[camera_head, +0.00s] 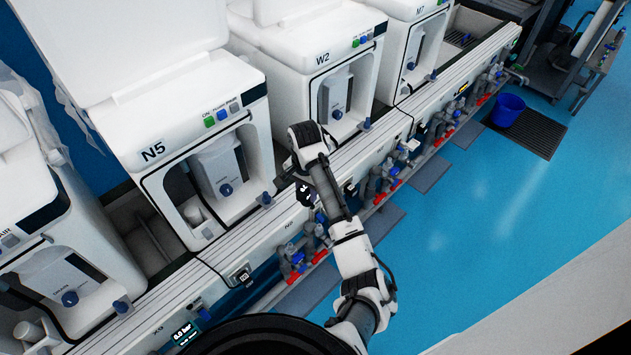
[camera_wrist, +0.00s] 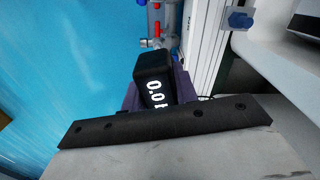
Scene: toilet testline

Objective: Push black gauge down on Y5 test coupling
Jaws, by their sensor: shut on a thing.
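A black gauge (camera_wrist: 153,67) with white digits reading 0.0 is in the wrist view, in front of the gripper's palm. My gripper (camera_wrist: 158,92) is shut on it, with dark purplish fingers on both sides. In the head view, my arm reaches over the test line, and the gauge (camera_head: 305,195) shows as a small dark piece with white marks at its end. The gauge is apart from the pipe fittings (camera_wrist: 157,25) in the wrist view, as far as I can see. I cannot read a Y5 label or tell which coupling is Y5.
White machines labelled N5 (camera_head: 168,140) and W2 (camera_head: 285,62) stand along the bench rail (camera_head: 203,272). Pipe couplings with red and blue parts (camera_head: 297,262) line its front. Another 0.0 bar gauge (camera_head: 184,332) is at lower left. Blue floor (camera_head: 470,235) is open at right.

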